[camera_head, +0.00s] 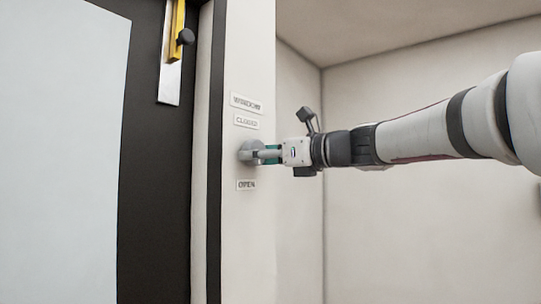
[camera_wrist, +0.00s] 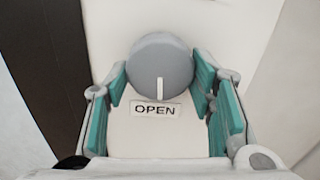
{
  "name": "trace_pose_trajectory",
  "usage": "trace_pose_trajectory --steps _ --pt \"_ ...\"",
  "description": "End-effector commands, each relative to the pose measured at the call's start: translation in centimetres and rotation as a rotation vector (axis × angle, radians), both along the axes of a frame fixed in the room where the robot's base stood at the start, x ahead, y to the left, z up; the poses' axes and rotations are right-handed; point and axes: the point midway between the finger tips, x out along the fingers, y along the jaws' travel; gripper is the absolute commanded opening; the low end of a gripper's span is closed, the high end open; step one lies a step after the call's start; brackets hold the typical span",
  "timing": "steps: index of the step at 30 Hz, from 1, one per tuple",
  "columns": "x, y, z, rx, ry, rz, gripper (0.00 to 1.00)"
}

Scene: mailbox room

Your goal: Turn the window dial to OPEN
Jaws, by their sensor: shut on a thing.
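The grey round window dial (camera_head: 247,152) is on a narrow white wall panel, between the CLOSED label (camera_head: 247,121) above and the OPEN label (camera_head: 246,185) below. A WINDOW label (camera_head: 246,103) is at the top. In the wrist view the dial (camera_wrist: 160,68) has a white pointer mark (camera_wrist: 160,88) that points straight down at the OPEN label (camera_wrist: 156,110). My gripper (camera_head: 262,153) reaches in from the right and is shut on the dial, with one teal-padded finger on each side of it. The dial's sides are partly hidden by the fingers.
A dark frame (camera_head: 150,180) with a pale panel (camera_head: 60,150) is left of the dial. The plain wall (camera_head: 420,230) behind and below my arm is bare.

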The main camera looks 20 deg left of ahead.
Motion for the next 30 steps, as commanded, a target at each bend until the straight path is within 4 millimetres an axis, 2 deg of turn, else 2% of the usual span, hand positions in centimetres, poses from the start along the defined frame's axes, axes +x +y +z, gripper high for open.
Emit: trace_pose_trajectory --steps 13,14,16,26,30 --pt "0.0 0.0 -0.2 0.003 0.015 0.001 0.22" --pt "0.0 0.0 -0.2 0.003 0.015 0.001 0.52" --pt "0.0 0.0 -0.2 0.003 0.014 0.001 0.68" --pt "0.0 -0.1 -0.1 0.004 0.011 0.0 0.68" --pt "-0.4 -1.1 0.0 0.004 0.01 -0.003 0.68"
